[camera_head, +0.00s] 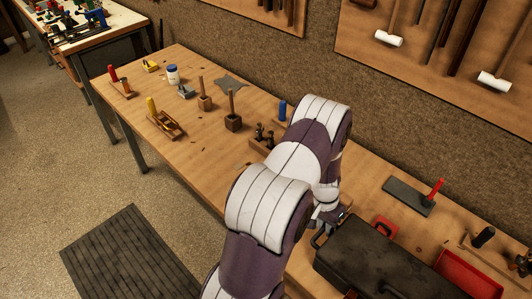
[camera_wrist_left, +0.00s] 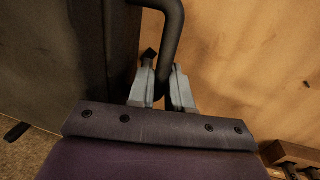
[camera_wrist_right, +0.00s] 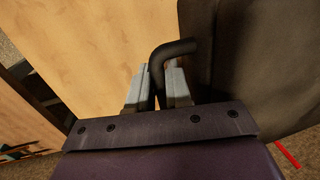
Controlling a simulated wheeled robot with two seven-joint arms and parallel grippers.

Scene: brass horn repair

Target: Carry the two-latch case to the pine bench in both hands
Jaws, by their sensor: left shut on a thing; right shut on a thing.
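The dark grey two-latch case (camera_head: 385,262) is at the lower right of the head view, over the wooden bench (camera_head: 205,165). I cannot tell whether it rests on the top or hangs just above it. My left gripper (camera_head: 328,217) is at the case's left end. In the left wrist view, my left gripper (camera_wrist_left: 160,92) is shut on a black bar handle (camera_wrist_left: 172,40), with the case side (camera_wrist_left: 60,60) at left. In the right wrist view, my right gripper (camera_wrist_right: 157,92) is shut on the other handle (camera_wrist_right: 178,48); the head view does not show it. The latches are not clearly visible.
A red tray (camera_head: 470,275) and a grey plate with a red-handled tool (camera_head: 408,196) lie close to the case. Wooden blocks with pegs (camera_head: 233,123), a yellow-handled tool (camera_head: 163,122) and a white jar (camera_head: 173,74) stand farther left. A dark mat (camera_head: 130,255) lies on the floor.

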